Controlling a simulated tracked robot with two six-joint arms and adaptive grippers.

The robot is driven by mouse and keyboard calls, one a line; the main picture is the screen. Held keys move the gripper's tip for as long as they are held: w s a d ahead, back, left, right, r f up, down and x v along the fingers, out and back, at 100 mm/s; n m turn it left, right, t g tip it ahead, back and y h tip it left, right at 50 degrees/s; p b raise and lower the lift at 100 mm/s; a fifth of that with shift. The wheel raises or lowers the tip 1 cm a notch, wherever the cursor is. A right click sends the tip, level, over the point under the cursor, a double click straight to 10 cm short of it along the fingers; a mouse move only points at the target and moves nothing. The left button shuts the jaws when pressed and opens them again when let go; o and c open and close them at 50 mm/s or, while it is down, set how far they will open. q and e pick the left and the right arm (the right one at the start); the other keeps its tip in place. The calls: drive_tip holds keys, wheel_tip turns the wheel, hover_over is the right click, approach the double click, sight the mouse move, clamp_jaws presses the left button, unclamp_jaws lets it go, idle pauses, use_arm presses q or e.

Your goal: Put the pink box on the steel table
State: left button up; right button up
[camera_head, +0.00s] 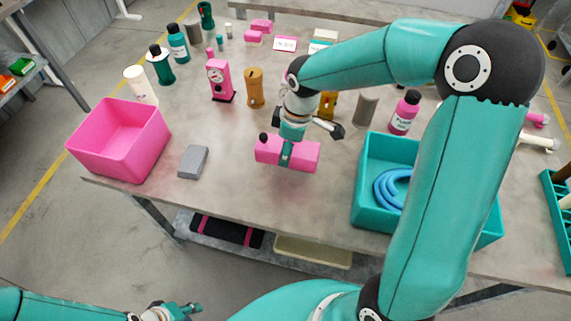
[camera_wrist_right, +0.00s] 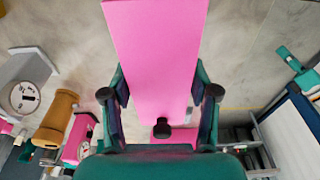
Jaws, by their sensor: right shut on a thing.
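The pink box (camera_head: 268,150) is a long block held crosswise in my right gripper (camera_head: 287,152), over the middle of the grey metal-looking table (camera_head: 232,160). In the right wrist view the pink box (camera_wrist_right: 155,50) runs between the two fingers of the right gripper (camera_wrist_right: 160,95), which are shut on its sides. I cannot tell whether its underside touches the table. My left gripper (camera_head: 168,311) is low at the bottom left, in front of the table and away from the box; its opening is unclear.
An open pink bin (camera_head: 120,150) and a grey block (camera_head: 193,161) lie to the left. A teal bin (camera_head: 362,205) with a blue hose (camera_head: 389,188) is to the right. A pink gauge device (camera_head: 220,80), an orange cylinder (camera_head: 255,88) and bottles stand behind. The front middle is clear.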

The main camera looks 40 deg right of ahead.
sight(295, 148)
drive_tip(key=shift+f, duration=3.45)
drive_tip(key=o, duration=1.3)
drive_tip(key=shift+f, duration=0.1)
drive_tip(key=r, duration=0.4)
drive_tip(key=s+r, duration=0.1)
drive_tip(key=r, duration=0.3)
drive_tip(key=d+r, duration=0.1)
drive_tip(key=r, duration=0.3)
drive_tip(key=shift+s, duration=0.15)
